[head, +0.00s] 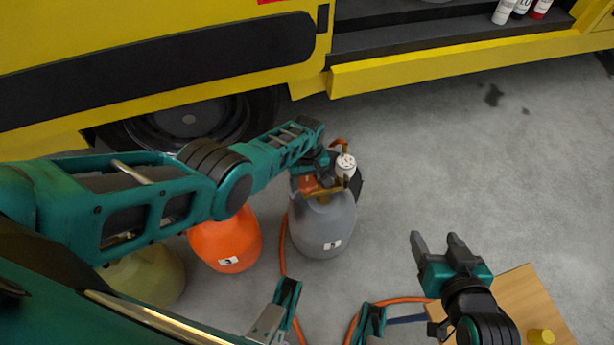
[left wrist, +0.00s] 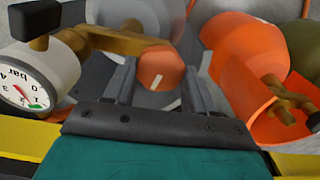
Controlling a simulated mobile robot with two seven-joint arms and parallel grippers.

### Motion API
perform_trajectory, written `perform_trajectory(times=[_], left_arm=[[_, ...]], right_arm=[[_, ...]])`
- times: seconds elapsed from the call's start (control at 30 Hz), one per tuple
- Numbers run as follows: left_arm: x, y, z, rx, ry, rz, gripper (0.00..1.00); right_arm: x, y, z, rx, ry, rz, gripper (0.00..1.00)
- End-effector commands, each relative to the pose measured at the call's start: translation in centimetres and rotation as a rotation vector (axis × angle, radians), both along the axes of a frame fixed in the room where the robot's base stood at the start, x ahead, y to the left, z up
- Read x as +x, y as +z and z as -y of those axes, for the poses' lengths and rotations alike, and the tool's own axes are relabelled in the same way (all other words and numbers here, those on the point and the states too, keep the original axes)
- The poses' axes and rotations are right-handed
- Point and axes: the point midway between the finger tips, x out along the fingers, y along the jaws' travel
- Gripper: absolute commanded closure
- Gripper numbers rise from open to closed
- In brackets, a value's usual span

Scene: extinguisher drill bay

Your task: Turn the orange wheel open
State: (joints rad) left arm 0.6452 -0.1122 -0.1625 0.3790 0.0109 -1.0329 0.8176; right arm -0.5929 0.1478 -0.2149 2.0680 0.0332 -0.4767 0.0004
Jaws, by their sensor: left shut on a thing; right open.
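The orange wheel (head: 309,184) is on the brass valve at the top of the grey cylinder (head: 325,225), which stands upright on the floor. My left gripper (head: 318,160) comes in over the valve and is shut on the wheel. In the left wrist view the wheel (left wrist: 160,67) sits between the two fingers (left wrist: 160,90), with a short pale mark on its face. The arm and hand hide part of the wheel in the head view. My right gripper (head: 437,243) is open and empty over bare floor, right of the cylinder.
A white gauge (left wrist: 28,90) is beside the valve. An orange cylinder (head: 226,243) and a yellowish one (head: 146,275) stand to the left. A yellow vehicle (head: 450,70) is behind. A wooden table (head: 530,290) is at lower right. Orange hose (head: 285,250) runs beside the grey cylinder.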

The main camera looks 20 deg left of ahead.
Motion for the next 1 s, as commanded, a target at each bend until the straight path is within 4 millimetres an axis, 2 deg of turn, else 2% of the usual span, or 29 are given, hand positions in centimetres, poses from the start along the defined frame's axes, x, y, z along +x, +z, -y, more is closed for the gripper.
perform_trajectory(times=[0.37, 0.4, 0.47, 0.77, 1.0], left_arm=[[0.1, 0.0, 0.0, 0.0, 0.003, 0.003, 0.75], [0.1, 0.0, 0.0, 0.0, 0.003, 0.003, 0.41], [0.1, 0.0, 0.0, 0.0, 0.003, 0.002, 0.35], [0.0, 0.2, 0.0, 0.0, 0.002, 0.001, 0.34], [0.1, 3.0, 0.0, 0.0, 0.002, 0.002, 0.34]], right_arm=[[0.0, 0.0, 0.0, -0.002, 0.001, -0.001, 0.36], [0.0, 0.0, 0.1, -0.003, 0.002, 0.0, 0.36], [0.0, 0.0, 0.1, -0.003, 0.002, 0.0, 0.36], [0.0, 0.2, 0.1, -0.006, 0.004, 0.0, 0.36], [-0.1, 2.6, 0.1, -0.006, 0.004, 0.0, 0.36]])
